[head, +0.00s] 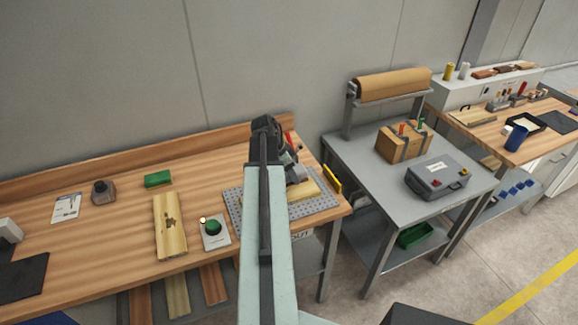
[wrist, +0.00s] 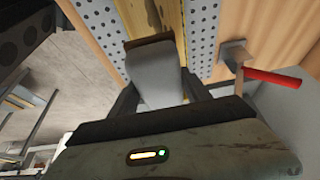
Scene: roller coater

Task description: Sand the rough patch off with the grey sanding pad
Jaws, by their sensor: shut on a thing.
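My gripper (wrist: 158,92) is shut on a grey block with a brown lower face (wrist: 152,72), which looks like the grey sanding pad. In the head view my gripper (head: 292,166) is over the perforated grey plate at the bench's right end, and my arm partly hides it. A wooden piece (head: 302,190) lies on that plate; it also shows beyond the pad in the wrist view (wrist: 170,14). I cannot tell whether the pad touches the wood. Another pale board (head: 168,240) with a dark mark lies left on the bench.
The perforated plate (head: 233,205) carries a red-handled tool or clamp (wrist: 270,80) beside the wood. A box with a green knob (head: 213,230), a green block (head: 158,179) and a dark container (head: 103,192) stand on the wooden bench. A grey table (head: 360,150) stands to the right.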

